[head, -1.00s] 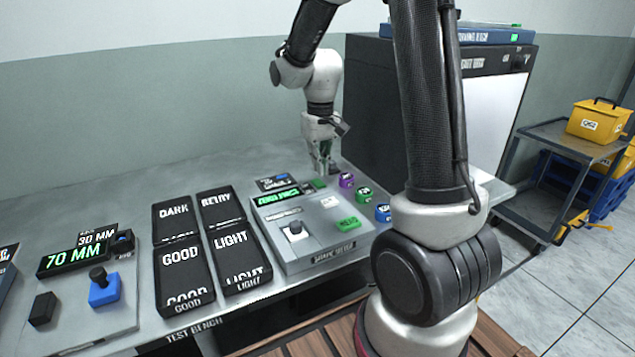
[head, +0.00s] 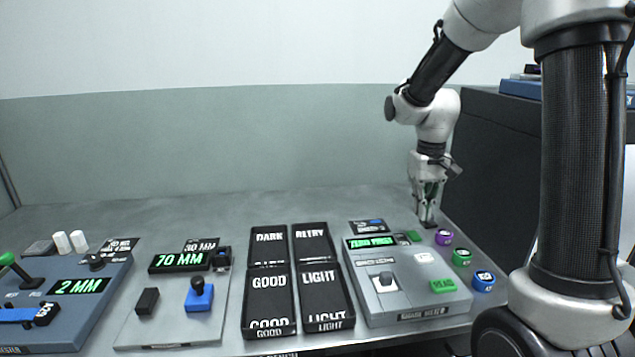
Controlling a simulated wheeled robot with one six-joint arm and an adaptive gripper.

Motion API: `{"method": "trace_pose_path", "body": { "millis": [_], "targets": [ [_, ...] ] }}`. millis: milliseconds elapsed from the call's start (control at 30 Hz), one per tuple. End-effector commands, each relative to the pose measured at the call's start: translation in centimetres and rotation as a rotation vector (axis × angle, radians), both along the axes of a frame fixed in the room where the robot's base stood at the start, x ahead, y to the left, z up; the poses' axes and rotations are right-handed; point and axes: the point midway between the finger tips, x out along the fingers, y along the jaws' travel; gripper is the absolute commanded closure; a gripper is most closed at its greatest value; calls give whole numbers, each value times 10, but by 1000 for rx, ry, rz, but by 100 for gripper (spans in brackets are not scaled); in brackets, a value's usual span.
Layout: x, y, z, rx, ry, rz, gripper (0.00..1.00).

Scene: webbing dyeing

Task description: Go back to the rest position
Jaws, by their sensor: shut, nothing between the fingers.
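My gripper (head: 427,222) points straight down at the back right of the bench, behind the grey shade meter box (head: 408,302). Its fingers are shut with nothing between them. The fingertips are near the back right corner of that box, close to the purple round piece (head: 443,237); whether they touch anything cannot be told. The box's display (head: 370,242) reads "ZERO FIRST" in green. My arm comes in from the upper right, with its elbow high above the bench.
Black trays (head: 326,323) marked DARK, RETRY, GOOD and LIGHT stand mid-bench. A 70 MM panel (head: 133,333) and a blue 2 MM tester (head: 82,325) lie left. Green (head: 462,258) and blue (head: 484,281) round pieces line the right side. A dark cabinet (head: 500,150) stands right.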

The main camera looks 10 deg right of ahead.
Motion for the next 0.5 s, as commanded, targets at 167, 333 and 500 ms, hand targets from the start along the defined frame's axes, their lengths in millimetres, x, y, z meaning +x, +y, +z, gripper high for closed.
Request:
{"method": "trace_pose_path", "body": {
  "millis": [167, 333, 500],
  "targets": [
    [-54, -2, 8, 0, 42, 7, 100],
    [-112, -4, 44, 1, -25, 8, 100],
    [-169, -7, 73, 3, -140, 6, 100]
  ]
}}
